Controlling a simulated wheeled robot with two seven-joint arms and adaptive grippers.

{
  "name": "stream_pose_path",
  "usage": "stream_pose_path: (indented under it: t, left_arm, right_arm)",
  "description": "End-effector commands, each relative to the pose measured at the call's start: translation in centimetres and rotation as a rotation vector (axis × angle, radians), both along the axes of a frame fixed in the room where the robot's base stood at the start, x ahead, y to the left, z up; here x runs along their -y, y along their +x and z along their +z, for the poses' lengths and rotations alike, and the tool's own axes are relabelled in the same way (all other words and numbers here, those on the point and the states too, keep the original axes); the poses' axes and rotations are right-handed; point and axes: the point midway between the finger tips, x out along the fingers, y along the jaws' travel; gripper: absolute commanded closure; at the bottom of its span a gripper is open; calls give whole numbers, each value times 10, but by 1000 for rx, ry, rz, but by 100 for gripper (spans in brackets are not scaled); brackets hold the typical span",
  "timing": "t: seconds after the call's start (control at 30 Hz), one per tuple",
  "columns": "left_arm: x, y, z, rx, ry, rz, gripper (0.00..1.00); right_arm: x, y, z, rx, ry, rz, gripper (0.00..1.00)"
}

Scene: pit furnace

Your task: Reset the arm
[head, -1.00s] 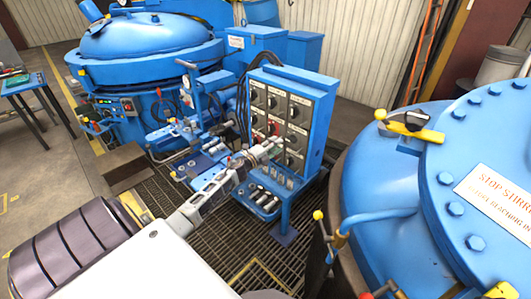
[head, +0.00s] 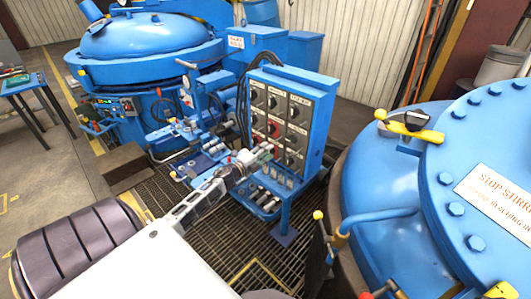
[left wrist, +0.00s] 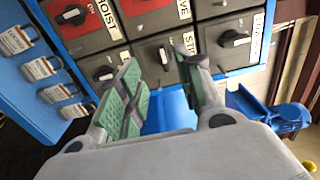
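My left arm (head: 195,203) reaches from the lower left toward the blue control panel. Its gripper (head: 263,154) is in front of the panel's lower left switches in the head view. In the left wrist view, the two green-padded fingers (left wrist: 160,62) are apart, with nothing between them. They point at the lower row of rotary switches (left wrist: 153,58); I cannot tell whether they touch any. The panel face (head: 285,115) has several black switches and a red-backed one. My right gripper is not in view.
A shelf with padlocks (left wrist: 42,68) sits below the panel. A large blue furnace vessel (head: 390,190) with a yellow-handled lever (head: 410,128) stands close on the right. Another blue vessel (head: 150,40) stands behind left. Dark floor grating (head: 225,245) lies below.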

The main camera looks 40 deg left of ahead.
Motion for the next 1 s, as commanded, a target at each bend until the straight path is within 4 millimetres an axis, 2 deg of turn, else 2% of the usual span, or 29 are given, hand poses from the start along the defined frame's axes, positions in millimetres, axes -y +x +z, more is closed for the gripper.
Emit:
stream_pose_path:
  t: [0.7,0.9,1.0]
  left_arm:
    - [-1,0,0,-3,-20,6,64]
    - [-18,0,-4,-17,-118,82,64]
    - [-39,-3,-22,-49,-201,149,64]
  right_arm:
    - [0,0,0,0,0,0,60]
    - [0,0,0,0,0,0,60]
    - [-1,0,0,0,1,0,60]
